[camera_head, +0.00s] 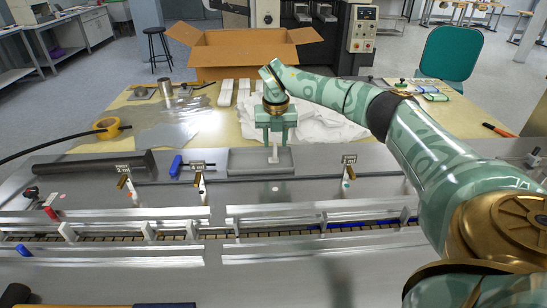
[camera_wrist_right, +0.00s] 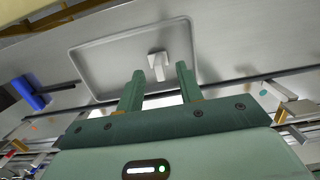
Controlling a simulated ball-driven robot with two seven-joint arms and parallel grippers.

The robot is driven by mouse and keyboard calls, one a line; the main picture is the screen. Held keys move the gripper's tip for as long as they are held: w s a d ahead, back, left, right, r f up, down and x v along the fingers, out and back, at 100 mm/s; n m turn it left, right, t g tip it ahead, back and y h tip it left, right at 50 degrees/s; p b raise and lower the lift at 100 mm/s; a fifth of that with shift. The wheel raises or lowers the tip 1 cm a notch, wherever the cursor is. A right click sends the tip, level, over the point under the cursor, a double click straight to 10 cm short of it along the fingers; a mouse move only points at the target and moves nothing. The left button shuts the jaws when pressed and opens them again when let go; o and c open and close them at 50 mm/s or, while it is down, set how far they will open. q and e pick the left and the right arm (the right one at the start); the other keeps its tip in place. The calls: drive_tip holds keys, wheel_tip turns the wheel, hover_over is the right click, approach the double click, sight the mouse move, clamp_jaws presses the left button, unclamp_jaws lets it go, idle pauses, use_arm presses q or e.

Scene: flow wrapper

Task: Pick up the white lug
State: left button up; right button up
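The white lug (camera_head: 274,155) is a small pale piece in the shallow grey tray (camera_head: 240,163) on the machine's deck. In the right wrist view the lug (camera_wrist_right: 158,67) shows against the tray floor, between the lines of my two fingers. My right gripper (camera_head: 275,141) points down over the tray, right above the lug. In the right wrist view my right gripper (camera_wrist_right: 160,70) has its fingers wide apart with nothing held between them. I cannot tell the exact height gap between fingertips and lug. My left gripper is not in view.
A blue-handled tool (camera_head: 176,166) and a dark roll (camera_head: 95,165) lie left of the tray. Metal brackets with brass levers (camera_head: 348,173) stand either side. Guide rails (camera_head: 320,215) run in front. An open cardboard box (camera_head: 243,50) and white cloth (camera_head: 320,122) are behind.

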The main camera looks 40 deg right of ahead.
sight(275, 145)
drive_tip(key=f+b, duration=0.1)
drive_tip(key=f, duration=0.2)
drive_tip(key=shift+w+f, duration=0.2)
drive_tip(key=shift+s+r, duration=0.1)
drive_tip(key=shift+r, duration=0.05)
drive_tip(key=shift+c, duration=0.9)
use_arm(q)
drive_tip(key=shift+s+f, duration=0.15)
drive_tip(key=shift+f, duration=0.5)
use_arm(e)
clamp_jaws()
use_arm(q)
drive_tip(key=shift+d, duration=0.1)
use_arm(e)
drive_tip(key=shift+r+p, duration=0.4)
drive_tip(key=shift+r, duration=0.15)
wheel_tip(275, 145, up, 3)
drive_tip(key=shift+f+p, duration=0.1)
drive_tip(key=shift+p, duration=0.65)
use_arm(q)
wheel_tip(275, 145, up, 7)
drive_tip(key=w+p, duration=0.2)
drive_tip(key=p, duration=0.3)
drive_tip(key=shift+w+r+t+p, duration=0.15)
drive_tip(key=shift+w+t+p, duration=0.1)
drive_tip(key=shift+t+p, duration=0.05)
use_arm(e)
drive_tip(key=s+a+r, duration=0.9)
drive_tip(key=a, duration=0.1)
drive_tip(key=shift+s, duration=0.25)
